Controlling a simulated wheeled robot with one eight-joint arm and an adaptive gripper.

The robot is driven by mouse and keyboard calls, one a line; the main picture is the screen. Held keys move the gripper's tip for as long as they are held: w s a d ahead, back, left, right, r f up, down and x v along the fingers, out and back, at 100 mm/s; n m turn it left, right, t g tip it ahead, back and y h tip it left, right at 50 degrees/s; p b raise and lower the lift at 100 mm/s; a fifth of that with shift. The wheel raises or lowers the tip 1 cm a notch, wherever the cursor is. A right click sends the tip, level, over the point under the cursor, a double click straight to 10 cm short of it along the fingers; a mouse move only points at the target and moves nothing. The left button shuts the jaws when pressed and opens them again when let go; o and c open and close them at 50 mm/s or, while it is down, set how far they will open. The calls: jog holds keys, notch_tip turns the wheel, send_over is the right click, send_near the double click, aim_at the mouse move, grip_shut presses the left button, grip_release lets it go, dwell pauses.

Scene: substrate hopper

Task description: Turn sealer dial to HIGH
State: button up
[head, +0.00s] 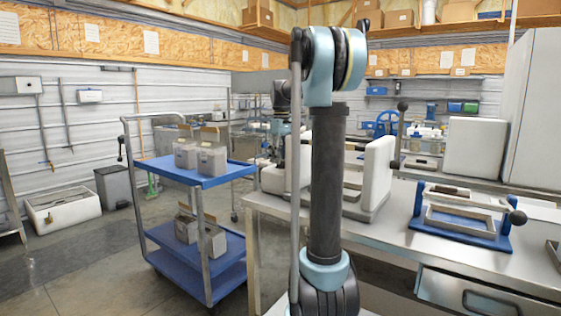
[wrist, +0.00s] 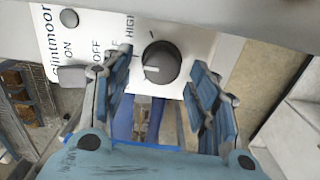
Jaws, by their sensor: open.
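In the wrist view a round black dial (wrist: 161,63) sits on a white panel (wrist: 203,27). Its pale pointer mark points left in the picture, toward my left finger. The panel text runs sideways: ON, OFF and, close to the dial, HIGH. Lettering between OFF and HIGH is partly hidden by my left finger. My gripper (wrist: 162,58) is open, with one blue-grey finger on each side of the dial. A gap shows between dial and right finger; I cannot tell whether the left touches. In the head view my arm hides the dial and most of my gripper.
A grey switch (wrist: 72,75) and a dark round button (wrist: 69,18) sit left of the dial. In the head view a steel bench (head: 395,225) carries a blue-based frame (head: 462,229). A blue cart (head: 203,178) with grey containers stands left, with open floor beyond.

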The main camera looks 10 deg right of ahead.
jog(key=shift+f, duration=0.55)
jog(key=c, duration=1.1)
jog(key=shift+o, duration=0.2)
jog(key=shift+m, duration=0.3)
jog(key=m, duration=0.5)
jog(key=shift+d+m, duration=0.1)
jog(key=shift+m, duration=0.2)
jog(key=m, duration=0.5)
jog(key=shift+m, duration=0.3)
